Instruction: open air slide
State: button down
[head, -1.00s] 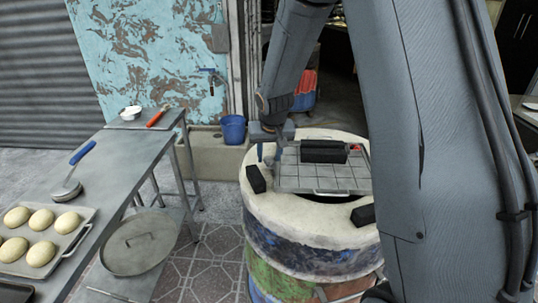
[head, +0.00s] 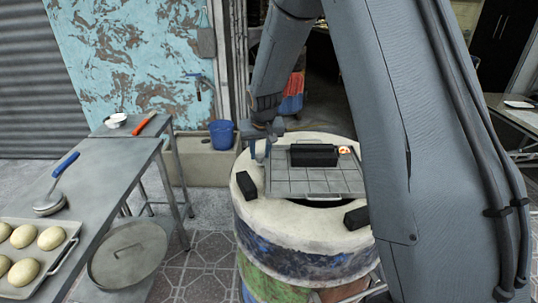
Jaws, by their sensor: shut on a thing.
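The barrel oven (head: 300,237) stands right of centre with a pale round rim. A grey gridded plate (head: 300,184) with a front handle lies across its top. A long black block (head: 314,161), seemingly the air slide, sits on the plate's far part. A small orange glow (head: 345,150) shows at its right end. My gripper (head: 268,143) is low at the plate's far left corner, beside the block's left end. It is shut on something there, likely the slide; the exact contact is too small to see.
Two loose black blocks lie on the rim, at left (head: 247,185) and right (head: 357,217). A metal table (head: 95,185) on the left carries a dough tray (head: 58,262) and a ladle (head: 50,203). A round lid (head: 128,254) is beside it. A blue bucket (head: 222,134) stands behind.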

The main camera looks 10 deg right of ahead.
jog(key=shift+w, duration=0.2)
jog(key=c, duration=1.6)
grip_release()
jog(key=shift+r, duration=0.1)
jog(key=shift+b+v, duration=0.65)
jog(key=shift+v, duration=3.2)
jog(key=shift+s, duration=0.1)
